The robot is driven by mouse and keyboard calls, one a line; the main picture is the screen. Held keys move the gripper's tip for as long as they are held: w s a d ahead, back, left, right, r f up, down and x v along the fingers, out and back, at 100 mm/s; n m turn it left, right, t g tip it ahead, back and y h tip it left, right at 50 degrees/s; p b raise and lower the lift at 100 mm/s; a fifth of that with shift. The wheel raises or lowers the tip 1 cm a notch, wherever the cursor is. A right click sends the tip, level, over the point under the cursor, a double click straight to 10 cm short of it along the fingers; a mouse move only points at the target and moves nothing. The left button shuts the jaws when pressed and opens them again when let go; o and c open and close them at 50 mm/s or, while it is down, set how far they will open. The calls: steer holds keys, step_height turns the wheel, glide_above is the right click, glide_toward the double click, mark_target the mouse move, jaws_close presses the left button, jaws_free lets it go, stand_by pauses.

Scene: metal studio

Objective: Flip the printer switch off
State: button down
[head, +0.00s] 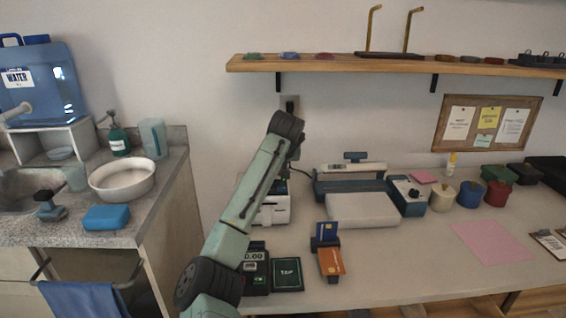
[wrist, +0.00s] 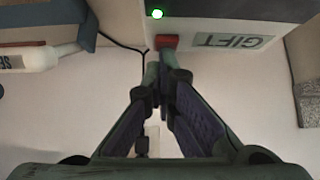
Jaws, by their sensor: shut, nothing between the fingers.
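The printer (head: 275,210) is a small white box with a dark part, on the counter behind my arm in the head view. In the wrist view its face (wrist: 190,38) shows a lit green light (wrist: 157,14), a label reading GIFT upside down, and a small red switch (wrist: 167,42). My gripper (wrist: 163,58) is shut and empty, with its fingertips right at the red switch. I cannot tell whether they touch it. The fingertips partly cover the switch, and its position is unclear. In the head view the fingertips are hidden behind my arm.
A black cable (wrist: 122,44) runs left of the printer in the wrist view. A white and grey machine (head: 362,205) stands right of it in the head view. A card holder (head: 326,238) and a card terminal (head: 255,268) are in front. A wooden shelf (head: 400,66) hangs above.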

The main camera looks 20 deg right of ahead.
steer(key=shift+w+f, duration=0.1)
steer(key=shift+w, duration=0.15)
steer(key=shift+r+p, duration=0.5)
steer(key=shift+p, duration=0.1)
steer(key=r+p, duration=0.2)
steer(key=r, duration=0.1)
steer(key=r+p, duration=0.1)
steer(key=p, duration=0.1)
steer(key=shift+w+d+r, duration=0.15)
steer(key=shift+w, duration=0.2)
steer(key=s+b, duration=0.1)
steer(key=b, duration=0.1)
steer(key=shift+s+r+b, duration=0.2)
steer(key=shift+b, duration=0.1)
steer(key=w+b+v, duration=0.1)
steer(key=b+v, duration=0.1)
steer(key=v, duration=0.6)
steer(key=shift+r, duration=0.35)
